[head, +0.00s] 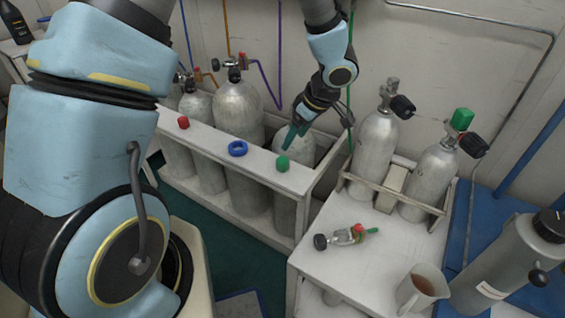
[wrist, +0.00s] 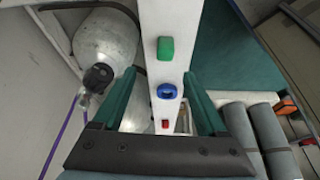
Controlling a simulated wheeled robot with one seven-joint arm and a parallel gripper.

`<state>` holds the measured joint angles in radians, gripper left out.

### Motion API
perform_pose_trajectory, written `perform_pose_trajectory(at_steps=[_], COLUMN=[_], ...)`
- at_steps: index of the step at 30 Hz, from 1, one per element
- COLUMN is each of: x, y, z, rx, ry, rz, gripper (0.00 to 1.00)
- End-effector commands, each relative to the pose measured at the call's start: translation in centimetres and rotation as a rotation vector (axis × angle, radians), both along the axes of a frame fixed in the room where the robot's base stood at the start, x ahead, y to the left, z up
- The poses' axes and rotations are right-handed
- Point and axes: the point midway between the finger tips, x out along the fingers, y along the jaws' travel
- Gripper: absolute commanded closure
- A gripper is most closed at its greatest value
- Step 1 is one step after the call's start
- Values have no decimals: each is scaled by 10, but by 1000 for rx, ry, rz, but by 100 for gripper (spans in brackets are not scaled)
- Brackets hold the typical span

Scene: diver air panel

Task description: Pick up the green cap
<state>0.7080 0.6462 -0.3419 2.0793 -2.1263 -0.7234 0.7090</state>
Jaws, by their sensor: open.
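The green cap (head: 282,163) sits on the white top rail of the cylinder rack, at the right end of a row with a blue ring (head: 237,148) and a red cap (head: 183,122). My gripper (head: 290,138) is above and just behind the green cap in the head view, pointing down, apart from it. In the wrist view my gripper (wrist: 158,75) is open and empty, its two green fingers spread. There the green cap (wrist: 165,48) lies just beyond the fingertips, with the blue ring (wrist: 167,91) between the fingers in the picture.
Several grey cylinders (head: 238,105) stand in the rack, close behind and below the rail (head: 215,145). Two more cylinders (head: 375,150) stand at the white bench (head: 330,270) on the right. A valve (head: 345,236) and a jug (head: 421,288) are on the bench.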

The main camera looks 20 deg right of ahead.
Motion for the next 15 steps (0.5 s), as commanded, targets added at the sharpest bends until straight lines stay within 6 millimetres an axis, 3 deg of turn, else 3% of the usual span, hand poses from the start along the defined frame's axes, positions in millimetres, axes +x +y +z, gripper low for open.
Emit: perform_pose_trajectory(at_steps=[6,15], x=[9,16], y=[8,15], z=[-34,-56], rx=[5,3], ry=[4,3], rz=[3,3], gripper=[25,25])
